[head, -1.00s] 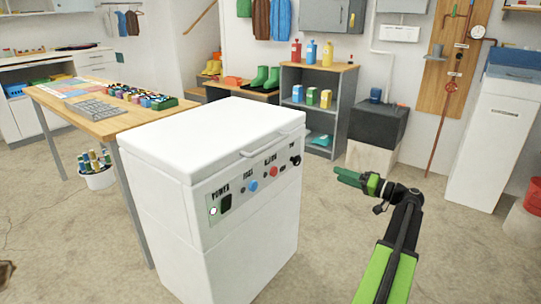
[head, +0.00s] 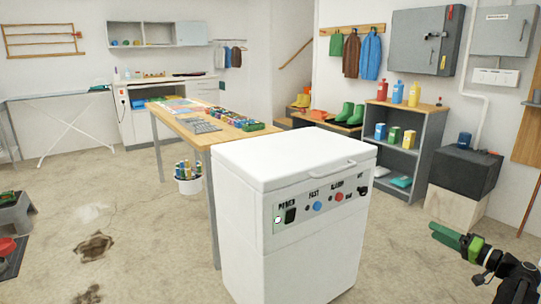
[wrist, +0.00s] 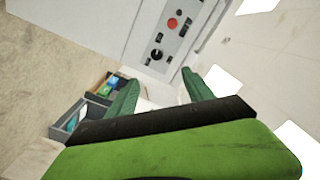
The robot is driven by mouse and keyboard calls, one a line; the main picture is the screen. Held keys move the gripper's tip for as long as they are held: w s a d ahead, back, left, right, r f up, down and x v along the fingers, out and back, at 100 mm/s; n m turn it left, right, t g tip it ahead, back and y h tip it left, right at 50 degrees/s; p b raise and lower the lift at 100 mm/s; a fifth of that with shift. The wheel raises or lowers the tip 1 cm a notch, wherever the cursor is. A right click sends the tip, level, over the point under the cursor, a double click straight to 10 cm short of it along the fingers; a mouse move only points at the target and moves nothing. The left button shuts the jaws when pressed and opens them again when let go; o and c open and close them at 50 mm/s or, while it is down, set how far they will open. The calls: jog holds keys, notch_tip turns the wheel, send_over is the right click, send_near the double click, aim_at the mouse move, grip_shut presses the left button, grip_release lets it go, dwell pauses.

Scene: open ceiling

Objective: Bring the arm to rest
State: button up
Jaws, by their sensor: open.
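My gripper (head: 447,238) is at the lower right of the head view, to the right of the white chest (head: 290,165) and apart from it. In the wrist view its two green fingers (wrist: 160,95) stand apart with nothing between them. The wrist view is tilted and also shows the chest's control panel (wrist: 172,38), with a red button and a black knob. In the head view the panel carries a power switch, a blue button and a red button.
A wooden table (head: 205,131) with coloured items stands behind the chest. A grey shelf (head: 415,140) with bottles and boxes and a black box (head: 463,172) on a pale block stand at the back right. Open floor (head: 130,220) lies to the left, with dark stains.

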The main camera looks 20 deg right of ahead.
jog(key=w+a+f+n+g+y+p, duration=0.1)
jog(key=w+a+f+g, duration=0.3)
jog(key=a, duration=0.6)
jog(key=w+a+f+n+g+y+p, duration=0.1)
jog(key=w+a+f+g, duration=0.15)
jog(key=w+a, duration=0.6)
jog(key=w+a+f+n+g+y+p, duration=0.1)
jog(key=w+a+f+g+p, duration=0.2)
jog(key=a, duration=0.9)
jog(key=s+a+f+n+g+h+p, duration=0.1)
jog(key=s+a+f+g+h, duration=0.15)
jog(key=a, duration=0.75)
jog(key=s+a+f+n+g+h+p, duration=0.1)
jog(key=s+a+f+n+g+h, duration=0.15)
jog(key=a, duration=0.75)
jog(key=s+a+f+n+g+h+p, duration=0.1)
jog(key=s+a+f+g+h, duration=0.15)
jog(key=a, duration=0.75)
notch_tip(320, 180, up, 39)
jog(key=p, duration=3.7)
jog(key=shift+d+f, duration=0.2)
jog(key=shift+d, duration=0.1)
